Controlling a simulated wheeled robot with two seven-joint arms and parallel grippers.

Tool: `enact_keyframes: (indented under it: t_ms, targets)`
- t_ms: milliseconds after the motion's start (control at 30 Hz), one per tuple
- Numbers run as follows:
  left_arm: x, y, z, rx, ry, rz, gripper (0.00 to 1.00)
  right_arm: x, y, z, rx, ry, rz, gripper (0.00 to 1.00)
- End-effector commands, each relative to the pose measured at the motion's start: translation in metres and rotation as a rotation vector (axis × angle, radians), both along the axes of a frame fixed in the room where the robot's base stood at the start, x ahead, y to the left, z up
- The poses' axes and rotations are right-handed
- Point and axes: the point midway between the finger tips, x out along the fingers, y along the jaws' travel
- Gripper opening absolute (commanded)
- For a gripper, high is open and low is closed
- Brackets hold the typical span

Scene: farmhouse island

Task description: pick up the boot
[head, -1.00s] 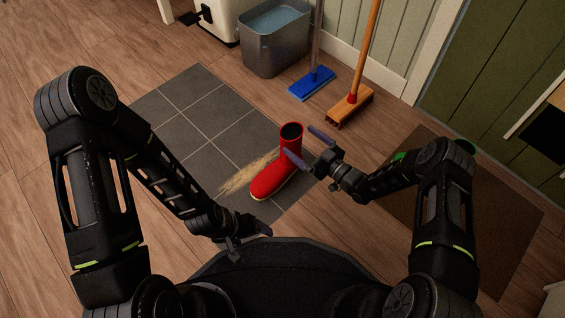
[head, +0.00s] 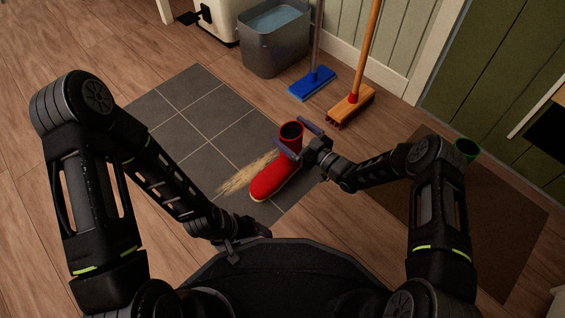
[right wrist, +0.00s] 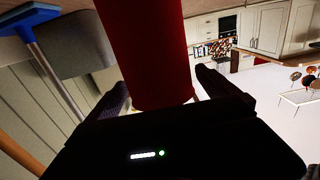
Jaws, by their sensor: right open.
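A red boot (head: 269,182) with a dark opening at its top stands upright on the grey tiles (head: 197,109) in the head view. My right gripper (head: 300,136) is open, with one finger on each side of the boot's shaft. In the right wrist view the red shaft (right wrist: 147,55) stands between the two open fingers (right wrist: 160,88). I cannot tell whether the fingers touch it. My left gripper (head: 248,232) is low near my base, apart from the boot; its jaw state is unclear.
Pale straw-like debris (head: 246,176) lies beside the boot. A blue-headed mop (head: 312,84) and an orange broom (head: 350,107) stand against the wall, with a grey bin (head: 274,42) to their left. A brown mat (head: 440,230) lies at right. The wooden floor at left is clear.

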Motion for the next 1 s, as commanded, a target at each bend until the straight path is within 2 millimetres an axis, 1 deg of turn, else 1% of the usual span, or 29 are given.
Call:
enact_keyframes:
  t_ms: [67,167,1000]
  targets:
    - [-0.0001,0.0,-0.0001,0.0,0.0,0.0,0.81,-0.0001,0.0,-0.0001,0.0,0.0,0.0,0.98]
    - [-0.0002,0.0,-0.0001,0.0,0.0,0.0,0.81,-0.0001,-0.0001,-0.0001,0.0,0.0,0.0,0.91]
    - [-0.0003,0.0,-0.0002,0.0,0.0,0.0,0.81,0.0001,-0.0004,-0.0001,0.0,0.0,-0.001,0.23]
